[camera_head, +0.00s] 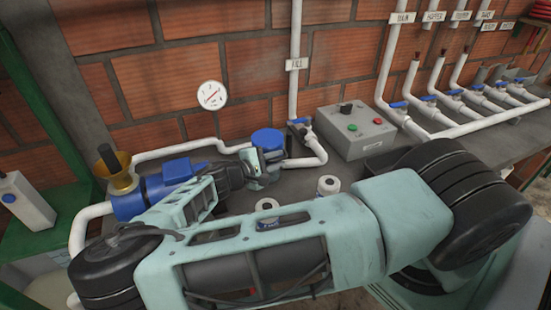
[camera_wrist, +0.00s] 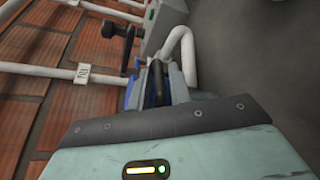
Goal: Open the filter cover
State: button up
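The blue round cap that appears to be the filter cover (camera_head: 268,137) sits on the pipework at the back of the counter, in its lowered position as far as I can see. My gripper (camera_head: 272,158) is just in front of the cap and overlaps its lower part in the head view. In the wrist view, my gripper (camera_wrist: 157,82) shows dark, narrow finger parts close together, with blue surfaces beside and behind them. Contact with the cover, and whether the fingers hold anything, cannot be made out.
A grey control box (camera_head: 355,132) with buttons stands right of the cap. White pipes with blue valves (camera_head: 399,104) line the back right. A pressure gauge (camera_head: 212,95) is on the brick wall. A brass funnel (camera_head: 121,178) stands left. Two white rolls or fittings are near my arm.

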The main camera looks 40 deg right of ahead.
aim_at(270, 145)
grip_shut()
jog(key=shift+r, duration=0.1)
jog(key=shift+w+r+n+p, duration=0.2)
jog(key=shift+r+n+p, duration=0.2)
jog(key=shift+r+p, duration=0.4)
jog(key=w+r+n+g+p, duration=0.1)
jog(key=r, duration=0.1)
jog(key=w+r+n+g+y+p, duration=0.1)
jog(key=r+p, duration=0.1)
jog(key=w+d+r+n+y+p, duration=0.1)
jog(key=w+r+n, duration=0.1)
jog(key=shift+d+r+g, duration=0.1)
jog(key=shift+g, duration=0.3)
jog(key=w+r+n, duration=0.1)
jog(key=w, duration=0.1)
jog(key=w+d+r+n+g, duration=0.1)
jog(key=w, duration=0.1)
jog(key=w+r+n+g, duration=0.1)
jog(key=w, duration=0.1)
jog(key=shift+d+n+y, duration=0.35)
jog(key=shift+n+y, duration=0.05)
jog(key=shift+w+d+r+b, duration=0.1)
jog(key=shift+w+d+b, duration=0.15)
jog(key=shift+w, duration=0.5)
jog(key=shift+w+d+r+b, duration=0.15)
jog(key=shift+w+b, duration=0.2)
jog(key=shift+w, duration=0.35)
jog(key=shift+f, duration=0.15)
